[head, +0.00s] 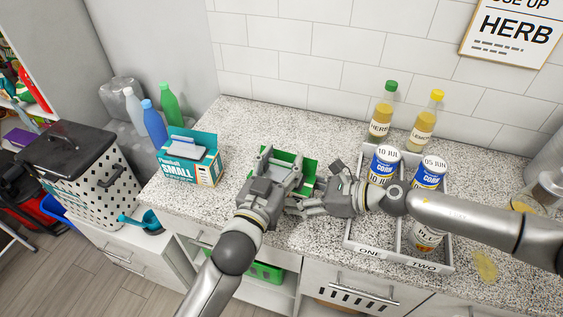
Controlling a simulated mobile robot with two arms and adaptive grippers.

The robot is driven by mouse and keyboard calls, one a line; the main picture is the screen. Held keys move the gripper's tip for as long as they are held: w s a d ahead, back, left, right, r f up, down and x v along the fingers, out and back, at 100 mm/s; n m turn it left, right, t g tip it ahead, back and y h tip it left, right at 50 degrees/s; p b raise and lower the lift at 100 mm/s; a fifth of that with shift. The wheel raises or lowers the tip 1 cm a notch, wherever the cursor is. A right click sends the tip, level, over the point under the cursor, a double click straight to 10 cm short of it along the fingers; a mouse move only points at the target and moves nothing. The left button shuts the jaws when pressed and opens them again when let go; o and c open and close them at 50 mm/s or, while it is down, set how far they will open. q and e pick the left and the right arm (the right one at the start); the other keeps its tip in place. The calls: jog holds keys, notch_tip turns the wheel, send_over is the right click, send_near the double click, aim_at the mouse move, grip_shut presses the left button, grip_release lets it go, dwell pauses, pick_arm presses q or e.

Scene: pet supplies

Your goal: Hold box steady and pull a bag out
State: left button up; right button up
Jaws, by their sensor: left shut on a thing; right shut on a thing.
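A green box (310,166) stands on the counter in the middle of the head view, largely hidden by my grippers. Only parts of its green walls show. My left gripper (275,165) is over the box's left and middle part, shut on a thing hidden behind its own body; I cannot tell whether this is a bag. My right gripper (306,202) comes in from the right, low at the box's near right side, and appears shut on the box. Its fingertips are partly hidden. No bag shows clearly between the grippers.
A teal box marked SMALL (202,172) with a pale piece on top stands at left, before several bottles (154,126). At right, a divided grey tray (436,268) marked ONE and TWO holds cans (429,172). Two yellowish bottles (382,112) stand behind it.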

pick_arm(q)
jog(key=shift+r, duration=0.2)
jog(key=shift+r, duration=0.9)
jog(key=shift+r, duration=2.05)
pick_arm(e)
jog(key=o, duration=1.5)
jog(key=shift+o, duration=0.2)
